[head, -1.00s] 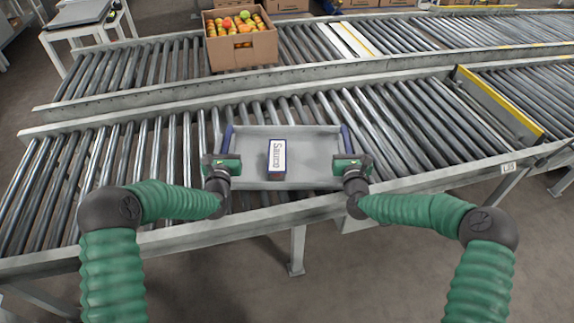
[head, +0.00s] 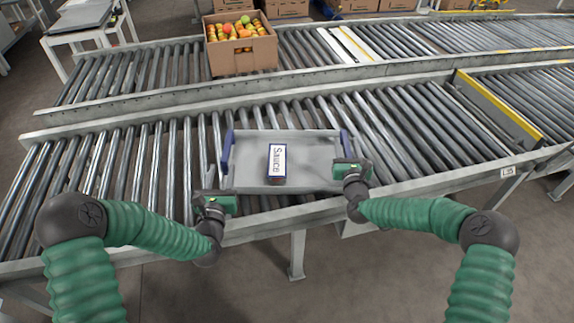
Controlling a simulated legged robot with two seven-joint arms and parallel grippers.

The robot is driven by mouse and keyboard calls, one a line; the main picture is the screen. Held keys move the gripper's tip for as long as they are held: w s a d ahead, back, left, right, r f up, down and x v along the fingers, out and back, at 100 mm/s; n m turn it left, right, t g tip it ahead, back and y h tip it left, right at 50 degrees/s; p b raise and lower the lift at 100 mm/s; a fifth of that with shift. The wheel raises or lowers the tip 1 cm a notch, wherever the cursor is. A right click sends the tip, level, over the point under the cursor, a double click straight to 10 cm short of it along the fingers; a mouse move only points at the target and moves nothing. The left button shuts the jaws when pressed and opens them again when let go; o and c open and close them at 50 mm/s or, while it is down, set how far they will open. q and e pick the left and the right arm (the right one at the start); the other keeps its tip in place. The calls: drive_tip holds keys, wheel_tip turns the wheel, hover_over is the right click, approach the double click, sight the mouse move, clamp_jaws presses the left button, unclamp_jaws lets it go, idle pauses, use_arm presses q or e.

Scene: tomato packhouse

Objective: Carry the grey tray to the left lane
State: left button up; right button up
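The grey tray (head: 310,178) has a blue handle at each end and is on or just above the near roller lane, close to its front rail; I cannot tell whether it touches the rollers. A white and dark box labelled "Sauce" (head: 277,163) stands inside it. My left gripper (head: 214,190) is off the tray, in front and to the left of its left handle (head: 227,150), with its fingers apart and empty. My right gripper (head: 351,167) is at the tray's right end, shut on the right handle, which it partly hides.
A far roller lane carries a cardboard box (head: 241,56) of tomatoes. A yellow-edged divider (head: 498,104) crosses the near lane at right. Rollers left of the tray are clear. A white table (head: 75,38) stands at the back left.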

use_arm(q)
drive_tip(key=shift+s, duration=0.25)
use_arm(e)
drive_tip(key=shift+s, duration=0.15)
drive_tip(key=s, duration=1.1)
drive_tip(key=shift+s, duration=0.35)
drive_tip(key=shift+f, duration=0.1)
